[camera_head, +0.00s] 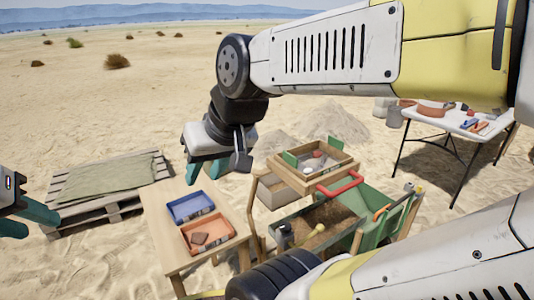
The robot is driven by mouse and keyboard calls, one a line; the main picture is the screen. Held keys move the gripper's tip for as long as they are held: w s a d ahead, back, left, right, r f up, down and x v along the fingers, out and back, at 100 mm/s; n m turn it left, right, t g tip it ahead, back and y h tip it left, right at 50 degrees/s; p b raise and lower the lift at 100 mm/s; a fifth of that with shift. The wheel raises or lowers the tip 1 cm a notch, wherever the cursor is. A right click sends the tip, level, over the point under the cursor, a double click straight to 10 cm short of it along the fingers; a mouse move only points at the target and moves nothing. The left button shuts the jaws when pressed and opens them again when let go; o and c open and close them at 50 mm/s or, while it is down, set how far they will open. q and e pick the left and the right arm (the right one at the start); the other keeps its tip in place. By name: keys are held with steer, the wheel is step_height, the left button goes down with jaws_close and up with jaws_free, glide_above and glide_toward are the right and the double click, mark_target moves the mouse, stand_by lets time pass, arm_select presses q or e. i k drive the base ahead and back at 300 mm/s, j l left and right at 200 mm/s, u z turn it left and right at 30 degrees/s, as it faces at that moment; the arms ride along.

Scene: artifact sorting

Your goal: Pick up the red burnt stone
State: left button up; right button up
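A small reddish stone (318,154) lies in the wooden sieve box (345,170), near its far side; it is tiny here, and I cannot be sure that it is the red burnt stone. A paler grey piece (308,170) lies near it. My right gripper (207,172) hangs in the air to the left of the sieve box, fingers pointing down, apart and seemingly empty. My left gripper (28,220) is at the left picture edge, its teal fingers spread, with nothing between them. Brown-red pieces (199,238) lie in the orange tray (222,239).
A blue tray (190,207) sits behind the orange one on a wooden table (160,228). A green wheelbarrow (376,222) with a red handle stands beside the sieve box. A pallet (75,215) is at left, a white table (455,122) at right. My arm links cover much of the right side.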

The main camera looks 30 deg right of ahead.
mark_target(316, 155)
steer(key=z, duration=1.6)
steer(key=i+l+z, duration=0.1)
steer(key=l+z, duration=0.35)
steer(key=i+l+z, duration=0.1)
steer(key=l+z, duration=0.15)
steer(key=z, duration=0.15)
steer(key=i+l+z, duration=0.2)
steer(key=z, duration=0.25)
steer(key=i+l+z, duration=0.2)
steer(key=z, duration=0.25)
steer(key=i+l+u, duration=0.35)
steer(key=i+u, duration=0.15)
steer(key=i, duration=0.15)
steer(key=i+u, duration=0.1)
steer(key=u, duration=0.35)
steer(key=i+u, duration=0.15)
steer(key=u, duration=0.25)
steer(key=i+u, duration=0.15)
steer(key=u, duration=0.3)
steer(key=i+u, duration=0.1)
steer(key=u, duration=0.35)
steer(key=i+u, duration=0.15)
steer(key=u, duration=0.25)
steer(key=i+u, duration=0.2)
steer(key=u, duration=0.25)
steer(key=i+u, duration=0.15)
steer(key=u, duration=0.25)
steer(key=i+l+u, duration=0.1)
steer(key=u, duration=0.3)
steer(key=i+l, duration=0.05)
